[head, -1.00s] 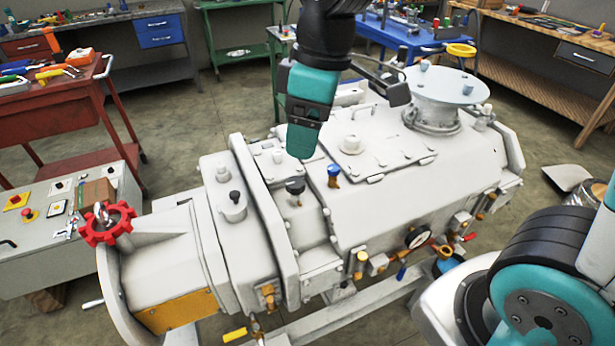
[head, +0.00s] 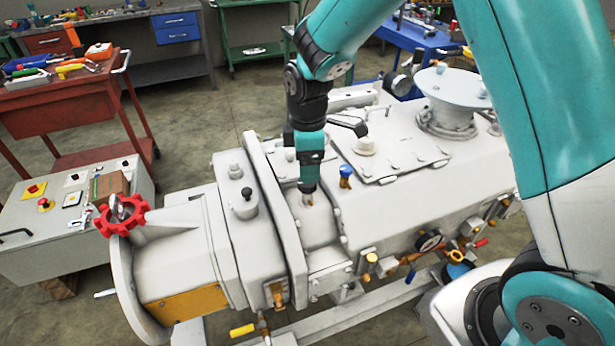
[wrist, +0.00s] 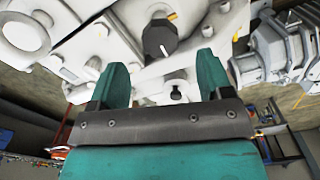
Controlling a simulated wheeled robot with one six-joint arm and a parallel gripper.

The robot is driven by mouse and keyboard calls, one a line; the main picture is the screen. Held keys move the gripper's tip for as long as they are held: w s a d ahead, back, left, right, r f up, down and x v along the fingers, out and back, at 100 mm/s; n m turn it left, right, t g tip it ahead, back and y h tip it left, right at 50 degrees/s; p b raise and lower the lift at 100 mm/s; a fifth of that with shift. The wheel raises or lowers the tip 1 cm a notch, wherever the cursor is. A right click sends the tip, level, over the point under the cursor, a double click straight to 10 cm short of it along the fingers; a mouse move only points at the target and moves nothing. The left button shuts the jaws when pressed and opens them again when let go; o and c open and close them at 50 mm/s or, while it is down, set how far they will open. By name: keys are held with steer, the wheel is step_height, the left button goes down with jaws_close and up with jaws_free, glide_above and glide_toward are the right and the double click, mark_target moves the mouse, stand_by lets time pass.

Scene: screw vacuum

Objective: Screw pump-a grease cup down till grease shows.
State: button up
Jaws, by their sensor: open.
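The grease cup appears as a black cap (wrist: 160,40) with a white line, on the pale pump casing in the wrist view. An orange mark shows beside it. My gripper (wrist: 161,66) is open, with one teal finger on each side of the view and the cap between and just beyond the tips. I cannot tell whether the fingers touch it. In the head view my gripper (head: 308,188) points down at the pump (head: 400,200) and hides the cap. A small brass-coloured bit shows below the fingertips. I cannot tell whether any grease shows.
A second black knob (head: 247,194) sits on the housing to the left. A blue-capped brass fitting (head: 345,174) stands close to the right. A red handwheel (head: 122,215) and a control box (head: 60,220) are at the left. A round flange (head: 450,85) rises behind.

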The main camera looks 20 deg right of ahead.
step_height(320, 180, down, 5)
steer(key=shift+f, duration=0.1)
stand_by(0.3)
steer(key=c, duration=0.9)
